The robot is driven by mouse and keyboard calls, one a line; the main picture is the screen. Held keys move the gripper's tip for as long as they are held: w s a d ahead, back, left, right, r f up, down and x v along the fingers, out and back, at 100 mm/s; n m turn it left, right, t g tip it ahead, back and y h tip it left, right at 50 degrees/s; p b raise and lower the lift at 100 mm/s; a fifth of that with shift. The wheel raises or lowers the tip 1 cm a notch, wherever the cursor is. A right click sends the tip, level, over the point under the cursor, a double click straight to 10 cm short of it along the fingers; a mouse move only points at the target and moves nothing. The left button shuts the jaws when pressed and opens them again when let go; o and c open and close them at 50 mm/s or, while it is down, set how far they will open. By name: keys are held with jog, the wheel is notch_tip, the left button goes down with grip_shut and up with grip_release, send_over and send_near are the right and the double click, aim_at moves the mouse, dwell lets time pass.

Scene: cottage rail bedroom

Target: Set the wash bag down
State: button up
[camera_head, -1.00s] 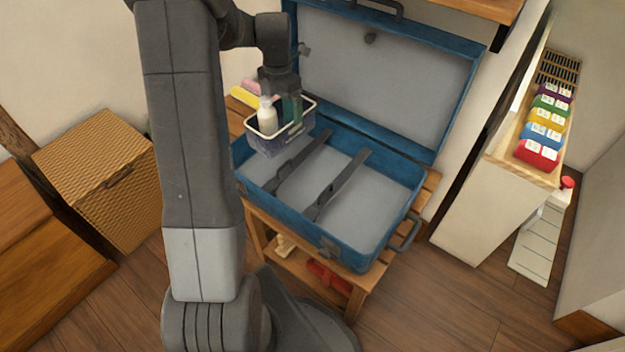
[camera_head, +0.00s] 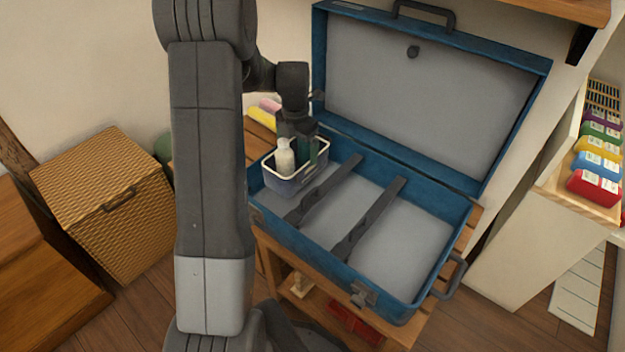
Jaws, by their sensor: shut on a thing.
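The wash bag (camera_head: 286,184) is a small, open, grey-blue holder with a pale rim. A white bottle (camera_head: 285,158) and a green item (camera_head: 308,150) stand in it. It is upright at the left end of the open blue suitcase (camera_head: 408,306). My gripper (camera_head: 298,128) reaches down from above and is shut on the wash bag; its fingertips are largely hidden. I cannot tell whether the bag's underside touches the suitcase floor.
Two dark straps (camera_head: 368,218) cross the suitcase's grey floor, whose right part is clear. The raised lid (camera_head: 425,85) stands behind. A yellow and pink item (camera_head: 263,114) lies behind the bag. A wicker chest (camera_head: 112,205) stands left, and a shelf with coloured boxes (camera_head: 595,185) right.

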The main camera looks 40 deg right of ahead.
aim_at(298, 163)
jog(key=shift+f+b, duration=0.6)
jog(key=shift+f, duration=2.35)
jog(key=shift+f, duration=0.2)
jog(key=o, duration=1)
jog(key=shift+c, duration=0.2)
notch_tip(298, 163, up, 12)
jog(key=p, duration=0.2)
jog(key=shift+r+p, duration=0.2)
jog(key=shift+p, duration=0.1)
